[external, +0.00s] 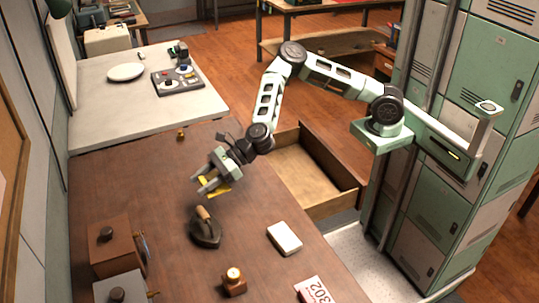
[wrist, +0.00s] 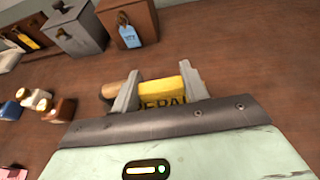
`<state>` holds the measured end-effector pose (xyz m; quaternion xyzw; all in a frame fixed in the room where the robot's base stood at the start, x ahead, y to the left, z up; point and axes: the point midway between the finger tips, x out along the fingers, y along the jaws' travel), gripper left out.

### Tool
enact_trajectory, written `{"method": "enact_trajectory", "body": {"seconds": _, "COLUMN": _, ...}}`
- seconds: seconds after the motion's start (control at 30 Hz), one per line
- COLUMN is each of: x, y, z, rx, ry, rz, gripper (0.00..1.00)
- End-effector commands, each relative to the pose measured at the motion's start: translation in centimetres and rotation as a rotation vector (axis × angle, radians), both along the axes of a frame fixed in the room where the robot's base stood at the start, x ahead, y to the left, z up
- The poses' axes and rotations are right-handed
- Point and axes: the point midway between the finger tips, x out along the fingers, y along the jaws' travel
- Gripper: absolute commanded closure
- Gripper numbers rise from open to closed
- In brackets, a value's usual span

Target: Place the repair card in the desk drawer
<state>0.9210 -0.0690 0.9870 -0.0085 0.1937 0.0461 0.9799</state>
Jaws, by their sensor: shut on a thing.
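My gripper (external: 203,184) is shut on the yellow repair card (wrist: 165,96), which has dark lettering partly hidden by the jaws. A bit of the yellow card (external: 218,187) also shows in the external view, by my fingers. My gripper (wrist: 160,97) and the card are over the brown desk (external: 160,185), behind the dark flat iron. The desk drawer (external: 300,180) is pulled open to the right of my gripper, and the part of its inside that shows is bare.
The dark iron (external: 207,232) with a wooden handle stands just in front of my gripper. A white-topped block (external: 284,238), a small brown stamp (external: 233,283) and a card marked 302 (external: 312,290) are nearer the front. Boxes (external: 112,246) stand at the left.

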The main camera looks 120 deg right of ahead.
Motion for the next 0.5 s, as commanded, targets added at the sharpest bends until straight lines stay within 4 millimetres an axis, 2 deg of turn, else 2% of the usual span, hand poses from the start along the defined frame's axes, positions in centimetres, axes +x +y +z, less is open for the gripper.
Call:
{"method": "enact_trajectory", "body": {"seconds": 0.03, "x": -1.9, "y": -0.9, "z": -0.4, "rx": -0.002, "ry": 0.006, "rz": -0.006, "gripper": 0.80}}
{"method": "enact_trajectory", "body": {"seconds": 0.1, "x": -4.5, "y": -1.8, "z": -1.3, "rx": -0.002, "ry": 0.006, "rz": -0.020, "gripper": 0.80}}
{"method": "enact_trajectory", "body": {"seconds": 0.3, "x": -11.3, "y": -3.9, "z": -3.1, "rx": 0.001, "ry": 0.005, "rz": -0.060, "gripper": 0.80}}
{"method": "enact_trajectory", "body": {"seconds": 0.4, "x": -13.7, "y": -4.5, "z": -3.6, "rx": 0.000, "ry": 0.004, "rz": -0.076, "gripper": 0.80}}
{"method": "enact_trajectory", "body": {"seconds": 0.5, "x": -15.3, "y": -5.0, "z": -3.9, "rx": 0.000, "ry": 0.003, "rz": -0.089, "gripper": 0.80}}
